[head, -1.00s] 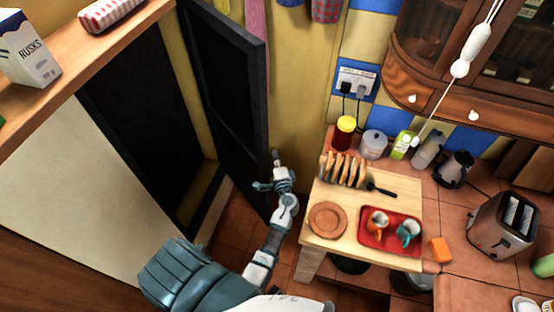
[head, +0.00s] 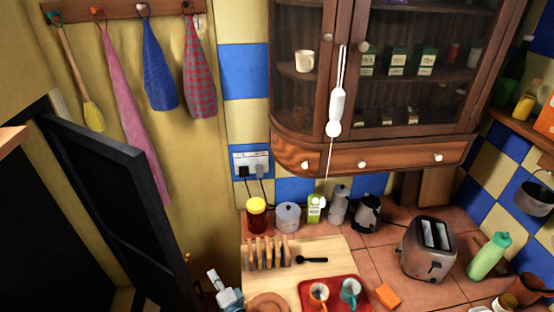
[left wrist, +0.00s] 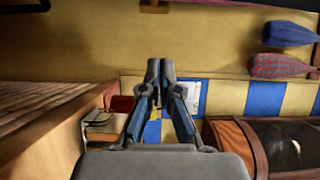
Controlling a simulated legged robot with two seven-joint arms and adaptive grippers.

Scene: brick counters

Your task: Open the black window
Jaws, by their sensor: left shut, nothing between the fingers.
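The black window (head: 125,205) is a dark framed panel at the left of the head view. It stands swung out at an angle from its opening, with a dark gap (head: 50,225) to its left. Its lower part is cut off by the picture edge. My left gripper (head: 213,274) is at the bottom of the head view, right of the panel's free edge and apart from it in the picture. In the left wrist view its two fingers (left wrist: 160,68) are together and empty. I cannot make out the window in the left wrist view. My right gripper is not in view.
A counter right of my left gripper holds a wooden board (head: 335,250), toast rack (head: 268,252), red tray (head: 362,291) and toaster (head: 428,250). A wooden cabinet (head: 400,155) hangs above. Towels (head: 160,65) hang on the back wall. A shelf end (head: 12,138) juts in at left.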

